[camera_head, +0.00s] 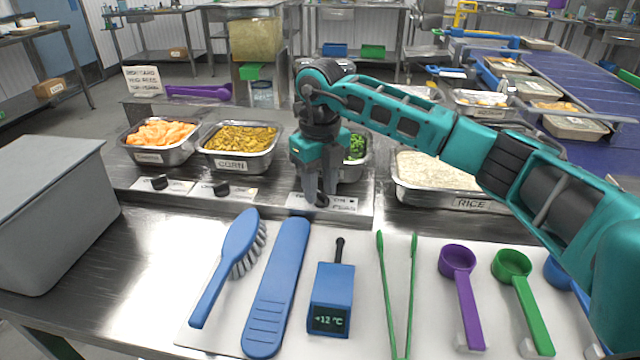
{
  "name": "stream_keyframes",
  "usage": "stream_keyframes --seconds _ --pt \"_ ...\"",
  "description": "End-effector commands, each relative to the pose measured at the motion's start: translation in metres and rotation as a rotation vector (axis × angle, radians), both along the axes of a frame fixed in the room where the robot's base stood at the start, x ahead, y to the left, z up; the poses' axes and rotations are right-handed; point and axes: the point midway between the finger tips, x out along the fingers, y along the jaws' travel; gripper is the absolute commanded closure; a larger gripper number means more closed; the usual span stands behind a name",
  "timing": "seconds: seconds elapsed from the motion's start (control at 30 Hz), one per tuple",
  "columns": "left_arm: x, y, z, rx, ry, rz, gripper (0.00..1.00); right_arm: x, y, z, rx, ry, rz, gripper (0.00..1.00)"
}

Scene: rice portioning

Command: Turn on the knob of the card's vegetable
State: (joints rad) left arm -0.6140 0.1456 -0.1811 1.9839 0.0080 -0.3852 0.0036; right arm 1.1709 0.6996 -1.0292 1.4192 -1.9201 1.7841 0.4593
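The card (143,80) stands behind the pans at the upper left; its print is small, and one line seems to name peas. Three vegetable pans stand in a row: orange pieces (160,133), corn (240,138) and green peas (357,147), the last partly hidden by my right arm. Black knobs sit below the orange pan (159,182), the corn pan (221,188) and the peas pan (322,201). My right gripper (320,196) points down at the peas knob, a finger on either side; whether they touch it is unclear. My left gripper is out of view.
A rice pan (440,190) stands right of the peas. A white mat in front holds a blue brush (240,240), a blue paddle (278,290), a thermometer (332,300), green tongs (385,280) and coloured scoops. A grey box (50,210) stands at left.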

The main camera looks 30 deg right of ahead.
Motion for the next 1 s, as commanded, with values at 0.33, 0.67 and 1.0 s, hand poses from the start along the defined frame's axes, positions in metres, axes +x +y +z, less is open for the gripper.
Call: stream_keyframes --seconds 0.33,0.67,1.0 --pt "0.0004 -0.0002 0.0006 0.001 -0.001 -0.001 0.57 -0.0001 0.0003 0.0003 0.000 0.001 0.000 0.91" --pt "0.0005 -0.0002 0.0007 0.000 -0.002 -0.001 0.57 0.0000 0.0002 0.0004 0.000 0.001 0.000 1.00" --pt "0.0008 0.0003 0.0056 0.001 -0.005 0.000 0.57 -0.0001 -0.0003 0.0018 0.000 0.001 -0.060 1.00"
